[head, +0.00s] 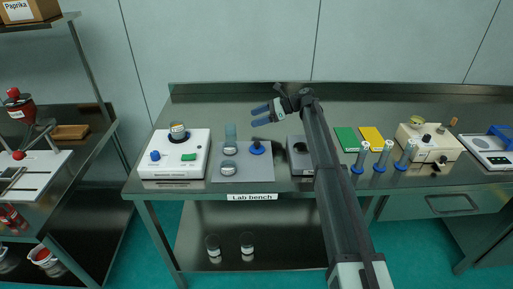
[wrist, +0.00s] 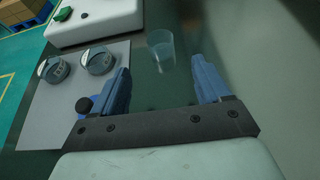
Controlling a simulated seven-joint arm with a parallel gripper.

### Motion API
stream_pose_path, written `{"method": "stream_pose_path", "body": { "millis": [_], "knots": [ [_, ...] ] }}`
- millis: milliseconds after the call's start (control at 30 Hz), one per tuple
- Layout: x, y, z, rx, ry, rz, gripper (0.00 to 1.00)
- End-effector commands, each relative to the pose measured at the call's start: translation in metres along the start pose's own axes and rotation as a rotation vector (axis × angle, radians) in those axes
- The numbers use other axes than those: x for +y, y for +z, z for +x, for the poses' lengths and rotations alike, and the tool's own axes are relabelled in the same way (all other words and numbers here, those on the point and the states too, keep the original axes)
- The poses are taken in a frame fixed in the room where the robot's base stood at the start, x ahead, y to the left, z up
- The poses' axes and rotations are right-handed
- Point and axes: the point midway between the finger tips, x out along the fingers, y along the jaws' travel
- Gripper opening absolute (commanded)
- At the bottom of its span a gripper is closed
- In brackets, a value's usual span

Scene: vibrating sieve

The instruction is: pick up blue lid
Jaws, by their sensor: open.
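The blue lid (head: 257,151) is a small round blue piece with a dark knob on top. It rests on the right part of a grey mat (head: 243,174) on the lab bench. In the wrist view the lid (wrist: 84,104) is at the lower left, partly hidden behind the left finger. My gripper (head: 259,115) is open and empty, above the bench and behind the lid in the head view. Its two blue fingers also show in the wrist view (wrist: 160,66), spread wide, with the lid outside the gap between them.
A clear cup (wrist: 160,50) stands just beyond the fingertips. Two clear round containers (wrist: 54,69) (wrist: 99,60) sit on the mat. A white machine (head: 175,155) stands at the left, and a grey box (head: 297,151) is right of the mat. Green (head: 346,139) and yellow pads lie farther right.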

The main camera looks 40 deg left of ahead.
Motion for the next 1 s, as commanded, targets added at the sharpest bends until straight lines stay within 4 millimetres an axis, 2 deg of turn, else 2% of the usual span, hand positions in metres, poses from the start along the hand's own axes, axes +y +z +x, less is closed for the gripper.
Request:
{"method": "stream_pose_path", "body": {
  "millis": [400, 567, 833, 933, 1000],
  "knots": [
    [0.000, 0.000, 0.000, 0.000, 0.000, 0.000, 0.76],
    [0.000, 0.000, 0.000, 0.000, 0.000, 0.000, 0.89],
    [0.001, 0.003, 0.006, 0.000, 0.006, -0.003, 0.89],
    [0.004, 0.025, 0.015, 0.000, 0.015, -0.025, 0.89],
    [0.007, 0.048, 0.019, 0.000, 0.020, -0.049, 0.89]
  ]
}}
